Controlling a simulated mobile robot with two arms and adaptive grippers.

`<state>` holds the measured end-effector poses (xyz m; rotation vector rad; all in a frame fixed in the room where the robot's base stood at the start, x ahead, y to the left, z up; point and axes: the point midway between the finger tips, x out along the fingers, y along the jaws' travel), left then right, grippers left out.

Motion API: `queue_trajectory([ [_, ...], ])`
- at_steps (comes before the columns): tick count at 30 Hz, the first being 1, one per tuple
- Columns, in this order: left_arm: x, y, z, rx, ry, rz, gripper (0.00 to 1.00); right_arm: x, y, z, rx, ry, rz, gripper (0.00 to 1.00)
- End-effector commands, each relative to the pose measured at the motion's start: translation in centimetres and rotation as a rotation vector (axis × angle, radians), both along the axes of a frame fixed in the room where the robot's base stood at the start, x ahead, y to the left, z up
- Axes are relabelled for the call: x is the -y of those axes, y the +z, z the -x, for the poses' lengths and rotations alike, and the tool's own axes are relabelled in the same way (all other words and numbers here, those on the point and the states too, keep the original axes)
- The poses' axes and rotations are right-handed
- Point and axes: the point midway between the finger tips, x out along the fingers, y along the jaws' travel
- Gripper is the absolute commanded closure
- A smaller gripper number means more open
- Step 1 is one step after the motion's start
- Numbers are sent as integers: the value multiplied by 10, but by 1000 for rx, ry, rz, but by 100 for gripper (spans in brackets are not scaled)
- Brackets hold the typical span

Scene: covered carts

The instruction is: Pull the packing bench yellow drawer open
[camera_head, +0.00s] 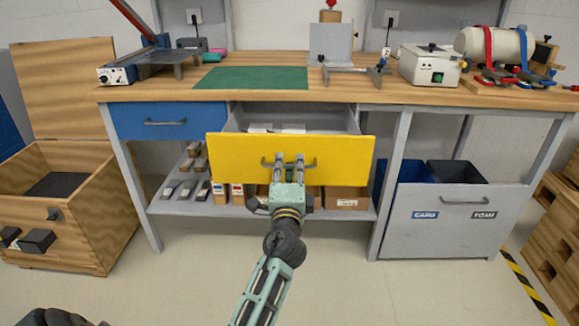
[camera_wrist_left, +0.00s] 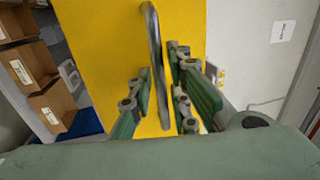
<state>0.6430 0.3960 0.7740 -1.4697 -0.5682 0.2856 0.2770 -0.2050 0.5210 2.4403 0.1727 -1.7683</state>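The packing bench's yellow drawer (camera_head: 230,158) stands pulled out in the head view, with its inside and some pale items showing behind the front. Its grey bar handle (camera_head: 311,166) is at the middle of the front. My left gripper (camera_head: 289,162) is at this handle. In the left wrist view the yellow front (camera_wrist_left: 100,45) fills the middle, and the handle bar (camera_wrist_left: 155,45) runs between the fingers of my left gripper (camera_wrist_left: 158,88). The fingers are apart, with yellow showing beside the bar, so the gripper looks open around it. My right gripper is not in view.
A blue drawer (camera_head: 135,120) is shut at the left of the bench. A grey bin front (camera_head: 440,225) stands at the right. An open wooden crate (camera_head: 110,215) is on the floor at the left. The floor before the bench is clear.

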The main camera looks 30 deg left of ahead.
Motion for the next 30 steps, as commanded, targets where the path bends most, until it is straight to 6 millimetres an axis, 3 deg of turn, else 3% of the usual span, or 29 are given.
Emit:
queue_trajectory([
  [5, 12, -6, 18, -2, -1, 3, 83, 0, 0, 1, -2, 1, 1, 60],
  [18, 55, -21, 89, -3, -1, 3, 83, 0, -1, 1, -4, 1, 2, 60],
  [30, 61, -23, 99, 0, 0, 1, 83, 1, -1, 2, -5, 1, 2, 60],
])
